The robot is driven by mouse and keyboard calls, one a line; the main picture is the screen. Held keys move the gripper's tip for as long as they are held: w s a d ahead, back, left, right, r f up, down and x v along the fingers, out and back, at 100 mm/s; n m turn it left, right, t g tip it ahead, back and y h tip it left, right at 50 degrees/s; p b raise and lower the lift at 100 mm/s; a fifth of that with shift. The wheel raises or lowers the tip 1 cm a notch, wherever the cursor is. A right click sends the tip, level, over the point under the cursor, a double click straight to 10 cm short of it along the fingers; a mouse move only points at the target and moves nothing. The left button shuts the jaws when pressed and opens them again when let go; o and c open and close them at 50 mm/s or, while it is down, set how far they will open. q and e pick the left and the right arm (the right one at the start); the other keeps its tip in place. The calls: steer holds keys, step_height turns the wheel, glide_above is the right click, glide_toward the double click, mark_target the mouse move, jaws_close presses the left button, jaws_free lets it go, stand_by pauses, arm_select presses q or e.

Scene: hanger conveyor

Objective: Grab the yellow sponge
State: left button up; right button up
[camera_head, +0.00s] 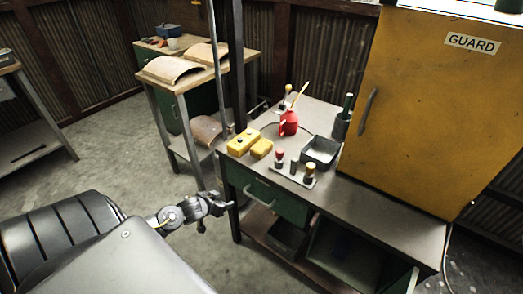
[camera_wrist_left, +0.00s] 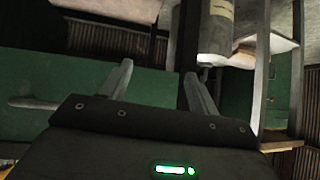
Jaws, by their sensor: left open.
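A plain yellow block, which looks like the sponge (camera_head: 262,148), lies on the workbench near its front left corner. A larger yellow box with dark buttons (camera_head: 243,142) lies just left of it. My left gripper (camera_head: 228,205) is in front of the bench, lower than its top and apart from the sponge. In the left wrist view its two fingers (camera_wrist_left: 157,70) are spread with nothing between them, before a green panel. The sponge cannot be made out in that view. My right gripper is not in view.
The bench top (camera_head: 370,196) is bare at the front right. A red can (camera_head: 289,123), a grey tray (camera_head: 321,150) and a small holder (camera_head: 290,172) stand near the sponge. A green drawer (camera_head: 262,193) is below. A yellow GUARD cabinet (camera_head: 430,110) stands right.

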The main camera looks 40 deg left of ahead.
arm_select(q)
steer(key=w+d+r+t+h, duration=0.1)
steer(key=w+r, duration=0.1)
steer(key=r, duration=0.5)
steer(key=w+d+r+t, duration=0.1)
steer(key=w+r+t, duration=0.1)
steer(key=r, duration=0.5)
steer(key=m, duration=0.1)
glide_toward(254, 153)
steer(key=shift+t+h, duration=0.4)
steer(key=x, duration=0.4)
steer(key=shift+w+a+f+b, duration=0.15)
steer(key=shift+a+b, duration=0.15)
steer(key=shift+x, duration=2.95)
steer(key=shift+d+f, duration=0.1)
steer(key=shift+f, duration=0.05)
steer(key=c, duration=0.7)
